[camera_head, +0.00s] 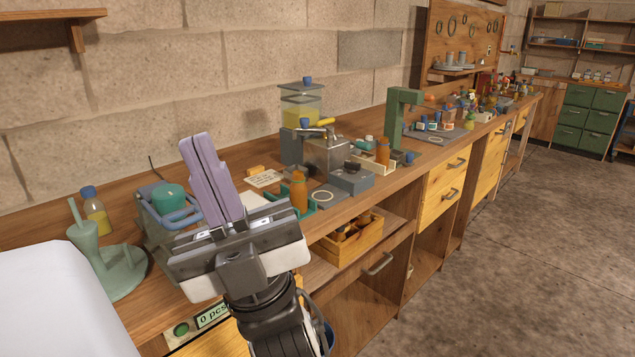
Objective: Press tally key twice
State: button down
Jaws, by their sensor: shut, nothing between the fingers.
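A round green key (182,330) sits on the front edge of the bench in the lower left. Just right of it a small display (213,314) reads "0 pcs", its right end close to my arm. I take the green key to be the tally key. My gripper (196,140) has lilac fingers that are shut together with nothing between them. It is above and apart from the key, with its fingers reaching away over the bench. Its body hides part of the bench behind it.
A green funnel-shaped stand (88,245) and a yellow bottle (95,213) stand at left. Right of my fingers are an orange bottle (299,192) and a metal still (325,156). A white surface (55,305) fills the lower left.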

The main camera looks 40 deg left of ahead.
aim_at(181, 331)
jog(key=u, duration=1.75)
